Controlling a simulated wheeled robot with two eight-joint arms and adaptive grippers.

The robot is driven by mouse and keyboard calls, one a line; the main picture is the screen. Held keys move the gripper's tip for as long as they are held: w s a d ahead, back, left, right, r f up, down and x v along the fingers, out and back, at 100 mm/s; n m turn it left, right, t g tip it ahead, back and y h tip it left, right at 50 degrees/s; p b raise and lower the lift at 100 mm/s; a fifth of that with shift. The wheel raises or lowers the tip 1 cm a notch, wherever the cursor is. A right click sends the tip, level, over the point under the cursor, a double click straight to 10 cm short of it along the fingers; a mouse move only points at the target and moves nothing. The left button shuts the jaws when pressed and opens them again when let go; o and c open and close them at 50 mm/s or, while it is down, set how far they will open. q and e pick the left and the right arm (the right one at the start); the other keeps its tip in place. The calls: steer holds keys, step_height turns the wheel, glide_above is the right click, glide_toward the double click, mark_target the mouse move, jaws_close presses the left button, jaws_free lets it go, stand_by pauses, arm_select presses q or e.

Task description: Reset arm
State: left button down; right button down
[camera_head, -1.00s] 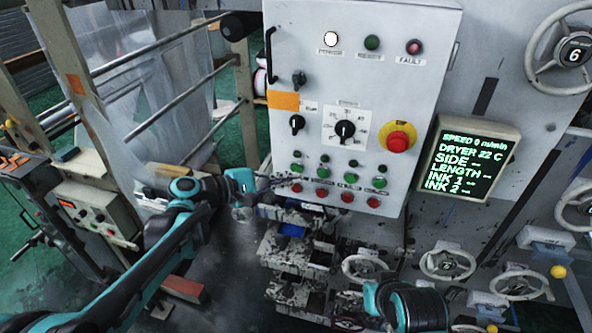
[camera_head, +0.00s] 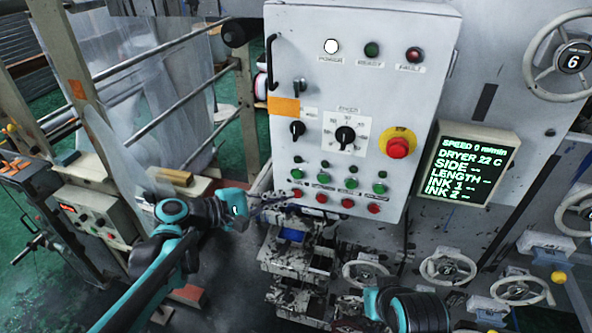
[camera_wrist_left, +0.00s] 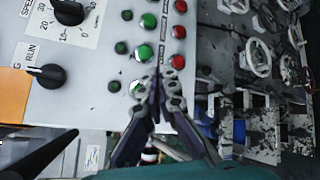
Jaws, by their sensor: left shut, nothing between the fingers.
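My left gripper (camera_head: 272,200) is at the lower left edge of the grey control panel (camera_head: 330,100), near its rows of green and red buttons. In the left wrist view its fingers (camera_wrist_left: 157,82) are together and empty, in front of the lower button rows; I cannot tell whether they touch the panel. My left arm comes in from the lower left. Part of my right arm (camera_head: 415,310) shows at the bottom; its gripper is out of view.
The panel carries a lit white lamp (camera_head: 331,46), a black speed knob (camera_head: 345,135) and a red stop button (camera_head: 398,147). A display (camera_head: 470,163) reads speed 0. Handwheels (camera_head: 448,264) stand below right. A smaller control box (camera_head: 98,217) and film rollers stand at left.

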arm_select(q)
steer(key=s+a+f+m+y+b, duration=0.4)
steer(key=f+b, duration=0.5)
steer(key=f, duration=0.5)
steer(key=s+a+f+m+y+b, duration=0.4)
steer(key=s+a+f+b, duration=0.3)
steer(key=f+b, duration=0.3)
steer(key=s+a+f+m+y+b, duration=0.4)
steer(key=f+b, duration=0.6)
steer(key=f, duration=0.8)
steer(key=shift+s+a+f+y, duration=0.2)
steer(key=shift+s+a+y, duration=0.6)
steer(key=shift+s, duration=0.35)
steer(key=shift+d, duration=0.1)
